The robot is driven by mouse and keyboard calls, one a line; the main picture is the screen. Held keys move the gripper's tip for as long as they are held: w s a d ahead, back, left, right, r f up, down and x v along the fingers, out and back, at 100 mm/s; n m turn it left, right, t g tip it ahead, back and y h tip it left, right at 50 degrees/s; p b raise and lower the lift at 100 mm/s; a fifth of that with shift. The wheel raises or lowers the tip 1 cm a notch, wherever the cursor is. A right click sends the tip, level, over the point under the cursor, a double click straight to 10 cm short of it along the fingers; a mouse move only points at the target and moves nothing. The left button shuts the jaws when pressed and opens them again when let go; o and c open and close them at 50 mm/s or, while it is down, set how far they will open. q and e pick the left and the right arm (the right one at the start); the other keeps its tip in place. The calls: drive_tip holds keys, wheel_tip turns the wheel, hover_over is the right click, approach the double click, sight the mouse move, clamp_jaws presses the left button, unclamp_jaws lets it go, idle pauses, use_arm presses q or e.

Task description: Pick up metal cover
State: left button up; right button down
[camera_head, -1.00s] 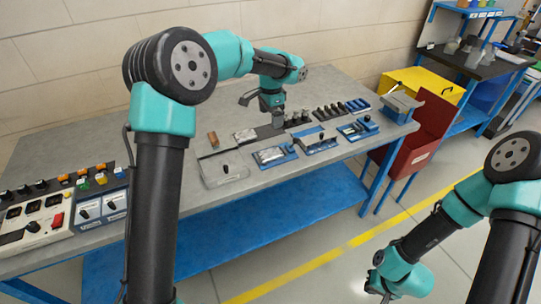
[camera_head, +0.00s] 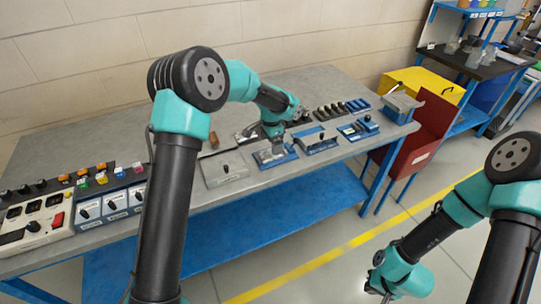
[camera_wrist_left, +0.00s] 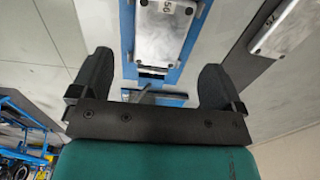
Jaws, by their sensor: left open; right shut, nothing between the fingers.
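A silver metal cover (camera_wrist_left: 165,28) with dark markings lies in a blue fixture (camera_wrist_left: 180,72) ahead of my left gripper (camera_wrist_left: 155,62) in the left wrist view. The two fingers are wide apart and empty, either side of the fixture's near end. In the head view the left gripper (camera_head: 275,143) is over the blue fixture (camera_head: 290,155), and the cover (camera_head: 268,157) is partly hidden below it. A second silver metal piece (camera_wrist_left: 287,25) lies to the right in the wrist view. My right gripper (camera_head: 380,290) is shut and empty, low beside the bench.
A grey box with a knob (camera_head: 224,170) stands left of the fixture. Another blue fixture (camera_head: 318,143) stands close on its right. Control boxes (camera_head: 85,208) fill the bench's left end.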

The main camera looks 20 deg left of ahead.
sight(266, 156)
use_arm(q)
drive_tip(key=shift+s+f, duration=0.1)
drive_tip(key=shift+f, duration=2.5)
drive_tip(key=c, duration=1.1)
